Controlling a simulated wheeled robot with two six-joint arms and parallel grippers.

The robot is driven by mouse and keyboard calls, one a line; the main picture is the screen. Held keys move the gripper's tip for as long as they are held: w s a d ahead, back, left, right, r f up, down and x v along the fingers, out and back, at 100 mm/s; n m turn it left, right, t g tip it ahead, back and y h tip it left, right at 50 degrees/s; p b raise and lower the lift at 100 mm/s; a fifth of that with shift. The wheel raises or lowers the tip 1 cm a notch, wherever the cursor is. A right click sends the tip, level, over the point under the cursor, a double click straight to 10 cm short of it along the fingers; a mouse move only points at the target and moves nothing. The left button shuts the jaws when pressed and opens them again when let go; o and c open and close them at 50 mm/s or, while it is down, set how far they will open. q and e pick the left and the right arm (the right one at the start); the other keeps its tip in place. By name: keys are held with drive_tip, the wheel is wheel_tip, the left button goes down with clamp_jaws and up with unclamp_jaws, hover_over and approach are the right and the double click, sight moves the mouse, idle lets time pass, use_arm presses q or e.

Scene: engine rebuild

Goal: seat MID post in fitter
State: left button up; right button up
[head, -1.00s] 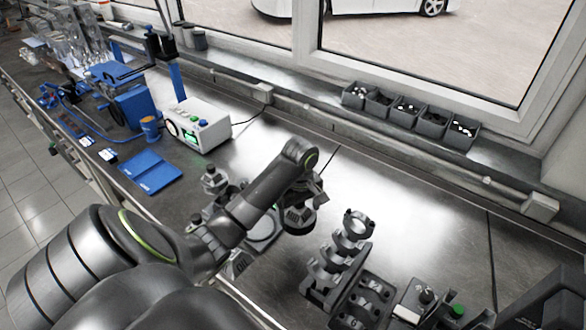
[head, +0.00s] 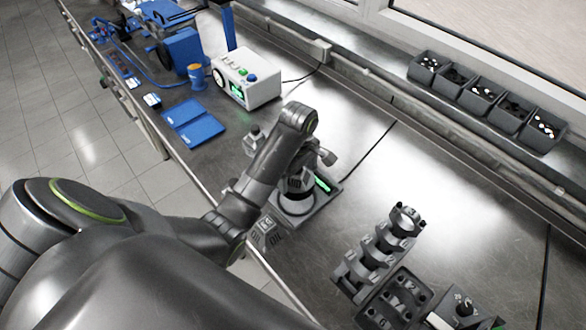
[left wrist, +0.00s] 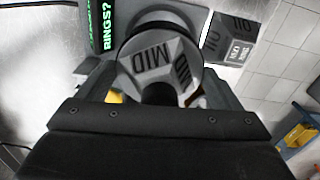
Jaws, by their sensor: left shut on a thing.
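My left gripper (head: 298,182) is shut on the MID post, a dark grey faceted piece with "MID" on its face (left wrist: 150,58). The post sits between the fingers (left wrist: 158,95) in the left wrist view. The fitter (head: 322,204) is a dark base with a pale round part and a green-lit display; the display reads "RINGS?" in the left wrist view (left wrist: 106,28). The gripper is over the fitter. My arm partly hides the post in the head view, and I cannot tell whether the post touches the fitter. The right gripper is not in view.
A small block marked "OIL" (head: 266,232) stands beside the fitter near the bench edge. A grey crank-like holder (head: 378,245) is to the right. A white box (head: 247,77) and blue mat (head: 193,122) lie further back.

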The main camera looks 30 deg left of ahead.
use_arm(q)
drive_tip(key=shift+f, duration=2.05)
drive_tip(key=shift+f, duration=0.9)
idle(0.7)
drive_tip(key=o, duration=1)
drive_tip(key=shift+s, duration=0.1)
drive_tip(key=shift+r, duration=3.1)
